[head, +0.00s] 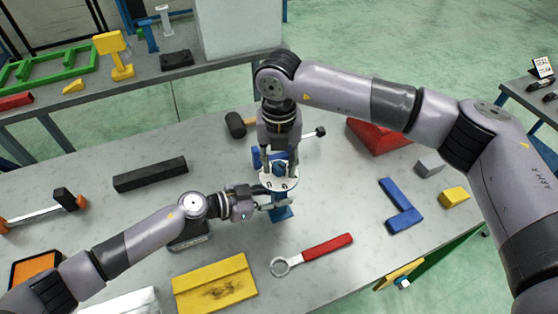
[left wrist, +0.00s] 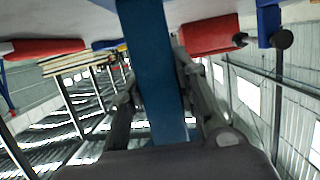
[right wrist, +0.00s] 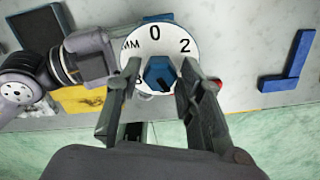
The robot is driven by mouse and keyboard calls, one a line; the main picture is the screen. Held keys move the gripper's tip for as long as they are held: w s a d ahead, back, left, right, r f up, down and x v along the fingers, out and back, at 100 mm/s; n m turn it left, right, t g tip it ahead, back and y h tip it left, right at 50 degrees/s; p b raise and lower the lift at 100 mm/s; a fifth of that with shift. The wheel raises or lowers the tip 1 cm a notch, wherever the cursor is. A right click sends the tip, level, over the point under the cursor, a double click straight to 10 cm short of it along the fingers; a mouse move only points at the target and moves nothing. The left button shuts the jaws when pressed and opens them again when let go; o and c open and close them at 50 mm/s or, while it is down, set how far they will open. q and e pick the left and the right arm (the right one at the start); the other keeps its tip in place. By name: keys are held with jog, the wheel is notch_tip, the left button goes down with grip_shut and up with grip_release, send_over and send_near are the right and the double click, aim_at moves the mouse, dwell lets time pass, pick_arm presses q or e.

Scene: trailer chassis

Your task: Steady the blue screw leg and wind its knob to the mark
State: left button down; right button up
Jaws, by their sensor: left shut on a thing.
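The blue screw leg (head: 282,213) stands upright on the grey workbench, under a white dial disc. It also fills the middle of the left wrist view (left wrist: 152,70). My left gripper (head: 273,199) is shut on the leg from the left, below the disc. In the right wrist view the white dial (right wrist: 155,42) shows 0, 2, MM and a partly hidden 8. The blue six-sided knob (right wrist: 159,73) sits at its centre. My right gripper (right wrist: 158,84) points down over it, open, with a finger on each side and slight gaps. The fingers hide part of the dial.
A red-handled ring wrench (head: 325,248) and a yellow plate (head: 215,285) lie in front. A black bar (head: 150,174) lies left, a black-headed mallet (head: 236,125) behind. A blue angle piece (head: 402,207) and a red block (head: 378,135) lie right.

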aim_at(279, 164)
jog(key=c, duration=0.7)
jog(key=m, duration=0.4)
jog(key=shift+m, duration=0.4)
jog(key=o, duration=1.1)
jog(key=shift+o, duration=0.2)
notch_tip(279, 164, up, 12)
pick_arm(q)
jog(key=c, duration=1)
grip_release()
